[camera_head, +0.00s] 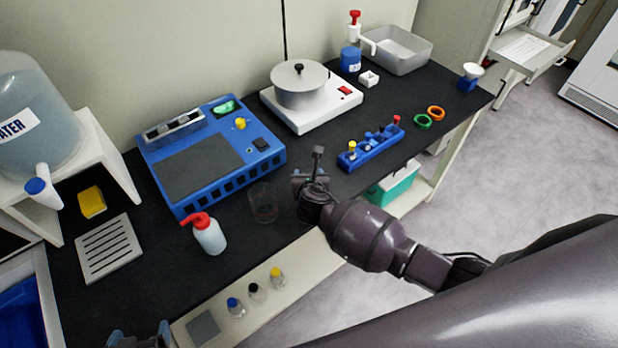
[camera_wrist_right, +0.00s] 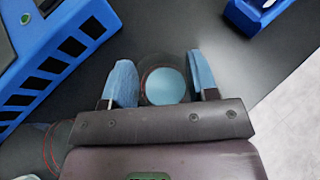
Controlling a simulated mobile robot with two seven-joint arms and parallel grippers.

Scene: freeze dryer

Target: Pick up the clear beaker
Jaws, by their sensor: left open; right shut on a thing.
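A clear beaker (camera_head: 264,205) stands on the black bench in front of the blue device, left of my right gripper. What looks like the same beaker shows at the lower left of the right wrist view (camera_wrist_right: 45,148), beside the gripper. My right gripper (camera_head: 313,182) is shut on a round, see-through vessel that looks like another clear beaker (camera_wrist_right: 165,86). A pale blue disc shows inside it, between the two blue fingers. In the head view the gripper mostly hides this vessel. My left gripper (camera_head: 138,340) is open at the bottom left edge, partly cut off.
A red-capped wash bottle (camera_head: 209,235) stands left of the free-standing beaker. The blue device (camera_head: 208,152) is behind it. A blue rack (camera_head: 371,146) lies to the right. Small capped bottles (camera_head: 256,291) stand along the front. A white hotplate (camera_head: 312,107) carries a metal pot.

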